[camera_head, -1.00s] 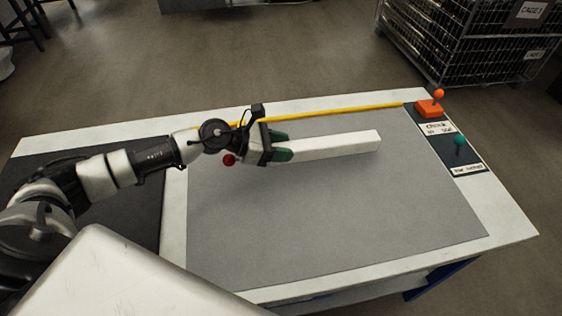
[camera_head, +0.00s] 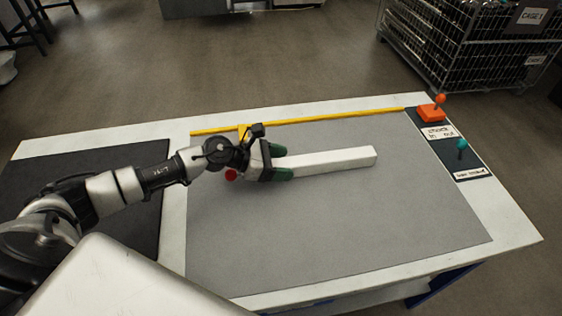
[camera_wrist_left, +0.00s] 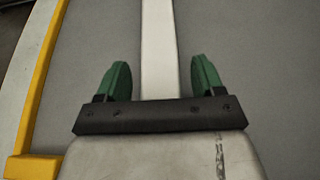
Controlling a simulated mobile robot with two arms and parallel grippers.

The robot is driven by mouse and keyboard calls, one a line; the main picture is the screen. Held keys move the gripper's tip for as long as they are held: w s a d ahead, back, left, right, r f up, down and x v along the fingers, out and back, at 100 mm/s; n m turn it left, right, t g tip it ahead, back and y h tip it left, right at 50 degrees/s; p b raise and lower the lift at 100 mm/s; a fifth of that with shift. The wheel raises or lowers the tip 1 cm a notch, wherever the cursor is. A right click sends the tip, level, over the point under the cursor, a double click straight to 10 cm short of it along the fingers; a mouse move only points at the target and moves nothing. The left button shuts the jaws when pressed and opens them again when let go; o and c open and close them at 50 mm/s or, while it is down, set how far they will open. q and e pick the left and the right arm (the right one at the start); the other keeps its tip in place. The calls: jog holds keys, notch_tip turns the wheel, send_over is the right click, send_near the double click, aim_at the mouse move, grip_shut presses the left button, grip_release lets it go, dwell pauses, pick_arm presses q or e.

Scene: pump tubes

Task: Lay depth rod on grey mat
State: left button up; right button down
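A long white square bar (camera_head: 325,159), which I take for the depth rod, lies on the grey mat (camera_head: 340,225) in its upper part, pointing right. My left gripper (camera_head: 284,161) is at the bar's left end, its green fingers on either side. In the left wrist view, the bar (camera_wrist_left: 159,50) runs away between the two fingertips (camera_wrist_left: 160,78), with a visible gap on both sides, so the gripper is open. The bar's near end is hidden by the gripper. My right gripper is not in view.
A yellow strip (camera_head: 330,115) with a short crosspiece runs along the mat's far edge. A dark panel at right holds an orange lever (camera_head: 433,110) and a teal lever (camera_head: 461,150). A black mat (camera_head: 130,155) covers the table's left. The grey mat's front half is clear.

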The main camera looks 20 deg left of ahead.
pick_arm(q)
jog(key=shift+r, duration=0.15)
jog(key=b+v, duration=0.1)
jog(key=v, duration=1)
jog(key=shift+b, duration=0.4)
jog(key=shift+s+a+r, duration=0.2)
jog(key=shift+s+a, duration=0.05)
jog(key=shift+a, duration=0.15)
jog(key=shift+r, duration=0.1)
